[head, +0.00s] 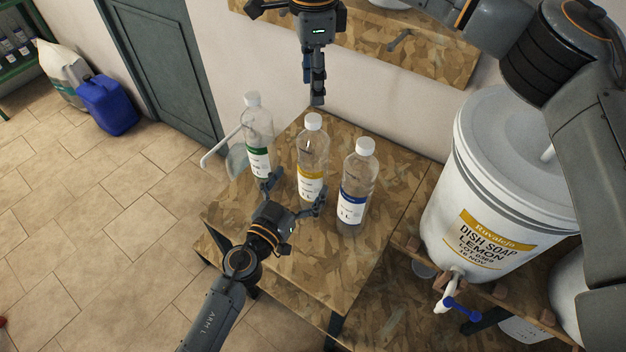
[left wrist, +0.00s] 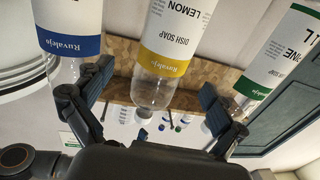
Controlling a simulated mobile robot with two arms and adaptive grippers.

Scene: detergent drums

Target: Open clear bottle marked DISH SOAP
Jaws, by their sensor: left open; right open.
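The clear DISH SOAP bottle (head: 312,160), with a yellow band and white cap, stands upright in the middle of three bottles on the wooden table. Its label reads DISH SOAP LEMON in the left wrist view (left wrist: 172,45), where it appears upside down. My left gripper (head: 294,192) is open and empty, low in front of this bottle, with its fingers spread to either side; I cannot tell whether they touch it. My right gripper (head: 317,92) is open, pointing down above and behind the bottle, near the wall. Its fingers show nearly edge-on.
A green-label bottle (head: 257,140) stands left of the soap and a blue-label bottle (head: 356,185) right, both close. A large white drum (head: 480,200) with a tap (head: 449,290) stands at right. A wooden shelf (head: 440,55) is behind. The table's front (head: 310,265) is clear.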

